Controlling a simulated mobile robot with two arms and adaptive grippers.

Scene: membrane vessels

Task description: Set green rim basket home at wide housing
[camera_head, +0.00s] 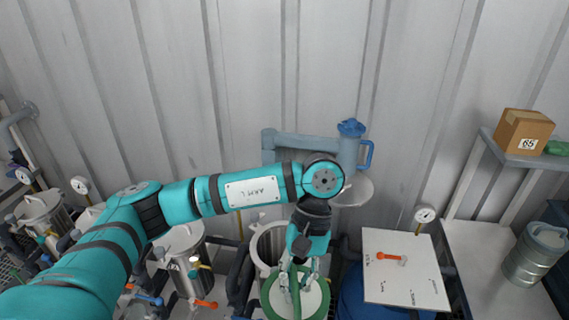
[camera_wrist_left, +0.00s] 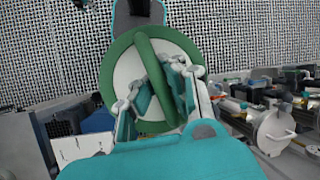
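The green rim basket (camera_head: 322,300) shows at the bottom centre of the head view, with a green ring rim, a pale inside and a green bar handle across it. It also shows in the left wrist view (camera_wrist_left: 113,58). My left gripper (camera_head: 296,272) has its fingers on both sides of the handle and appears shut on it. The basket's lower part is hidden. An open pale metal vessel (camera_head: 258,245), perhaps the wide housing, stands just behind and left of the basket, partly covered by my arm. My right gripper is not in view.
Blue piping (camera_head: 300,145) rises behind. Lidded metal vessels (camera_head: 180,243) stand at the left. A cardboard box (camera_head: 523,131) sits on the right shelf.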

